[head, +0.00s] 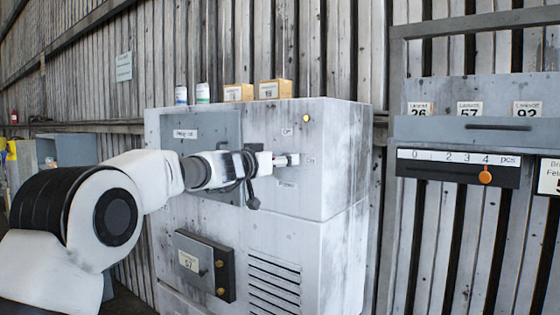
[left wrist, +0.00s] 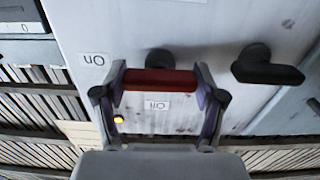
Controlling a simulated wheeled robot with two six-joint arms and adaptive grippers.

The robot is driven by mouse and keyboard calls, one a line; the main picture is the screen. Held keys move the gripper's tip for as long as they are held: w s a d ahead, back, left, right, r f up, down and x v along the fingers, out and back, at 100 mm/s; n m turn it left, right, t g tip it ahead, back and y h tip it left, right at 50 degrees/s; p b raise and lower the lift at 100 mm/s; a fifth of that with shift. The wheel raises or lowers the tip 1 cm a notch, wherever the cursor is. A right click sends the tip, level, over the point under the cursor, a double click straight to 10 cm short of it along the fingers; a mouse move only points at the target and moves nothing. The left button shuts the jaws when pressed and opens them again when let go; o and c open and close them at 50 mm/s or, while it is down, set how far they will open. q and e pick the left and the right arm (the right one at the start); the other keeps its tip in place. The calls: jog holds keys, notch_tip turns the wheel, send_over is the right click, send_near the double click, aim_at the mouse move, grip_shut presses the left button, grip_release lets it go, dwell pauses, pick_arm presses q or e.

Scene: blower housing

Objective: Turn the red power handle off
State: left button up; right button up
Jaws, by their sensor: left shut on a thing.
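The red power handle (left wrist: 158,80) shows in the left wrist view as a short red bar, lying across the picture between my left gripper's fingers. My left gripper (left wrist: 158,88) is shut on it, one finger at each end. In the head view my left gripper (head: 284,160) is at the upper front of the grey blower housing (head: 345,150), and the handle is hidden there. The "Off" label (head: 287,131) is above the gripper and the "On" label (head: 310,160) to its right. My right gripper is in neither view.
A black handle (left wrist: 268,68) stands beside the red one. A yellow light (head: 306,118) is on the housing's upper front. A small dark box (head: 205,265) juts out lower down. Cans and cartons (head: 238,92) stand on top. A slider panel (head: 458,168) is at right.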

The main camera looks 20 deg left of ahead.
pick_arm(q)
jog(key=n+b, duration=0.2)
jog(key=n, duration=0.1)
jog(key=shift+f+n+b, duration=0.1)
jog(key=shift+n+b, duration=0.2)
jog(key=shift+b, duration=0.1)
jog(key=n+b, duration=0.1)
jog(key=n, duration=0.2)
jog(key=shift+a+n, duration=0.1)
jog(key=shift+n, duration=0.2)
jog(key=n+b, duration=0.1)
jog(key=n, duration=0.4)
jog(key=shift+n, duration=0.3)
jog(key=n, duration=0.4)
jog(key=shift+n, duration=0.4)
jog(key=o, duration=1.2)
jog(key=shift+a, duration=0.1)
jog(key=shift+c, duration=0.2)
